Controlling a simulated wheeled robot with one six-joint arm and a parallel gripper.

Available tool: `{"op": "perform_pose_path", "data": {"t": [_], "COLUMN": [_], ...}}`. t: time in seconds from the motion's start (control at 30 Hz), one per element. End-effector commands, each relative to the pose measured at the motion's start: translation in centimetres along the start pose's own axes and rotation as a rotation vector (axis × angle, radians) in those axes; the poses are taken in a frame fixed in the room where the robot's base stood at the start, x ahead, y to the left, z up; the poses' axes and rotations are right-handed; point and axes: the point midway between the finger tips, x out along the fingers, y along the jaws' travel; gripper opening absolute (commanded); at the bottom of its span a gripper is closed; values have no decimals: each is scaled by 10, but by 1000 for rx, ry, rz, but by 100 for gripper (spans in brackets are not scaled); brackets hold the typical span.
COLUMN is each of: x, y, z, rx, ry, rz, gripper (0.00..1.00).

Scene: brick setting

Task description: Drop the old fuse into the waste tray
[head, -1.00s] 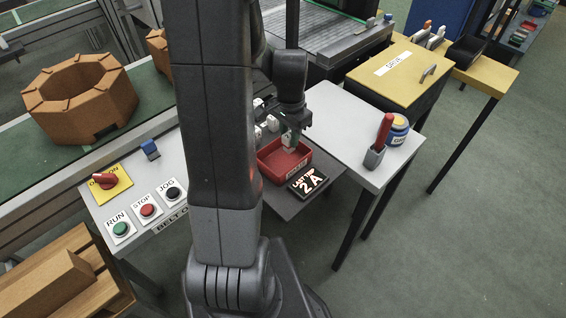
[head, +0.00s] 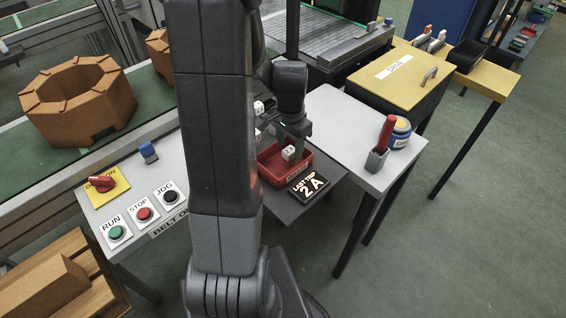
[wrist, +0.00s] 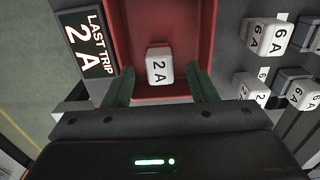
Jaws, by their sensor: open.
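The old fuse (wrist: 158,66) is a white block marked "2 A". It lies inside the red waste tray (wrist: 203,25), between and beyond my fingertips in the wrist view. In the head view the fuse (head: 288,153) also shows in the red tray (head: 267,172). My gripper (wrist: 161,84) is open, with its two green fingers apart on either side of the fuse's near end. In the head view my gripper (head: 291,133) is above the tray, partly hidden by its own wrist. I cannot tell whether the fingers touch the tray.
A black "LAST TRIP 2 A" sign (head: 308,187) lies beside the tray. White fuses marked "6 A" (wrist: 264,37) sit in holders on the tray's other side. A red-handled tool in a grey holder (head: 376,160) and a blue-and-yellow jar (head: 400,132) stand to the right.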

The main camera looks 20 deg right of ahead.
Motion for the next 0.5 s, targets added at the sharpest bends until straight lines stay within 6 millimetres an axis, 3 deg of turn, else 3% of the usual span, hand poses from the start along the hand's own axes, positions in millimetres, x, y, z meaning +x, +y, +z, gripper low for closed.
{"op": "perform_pose_path", "data": {"t": [0.17,0.5], "x": [-20,-97], "y": [-1,-1], "z": [-1,-1], "rx": [0,0], "ry": [4,5], "rz": [-3,-4], "gripper": [52,52]}}
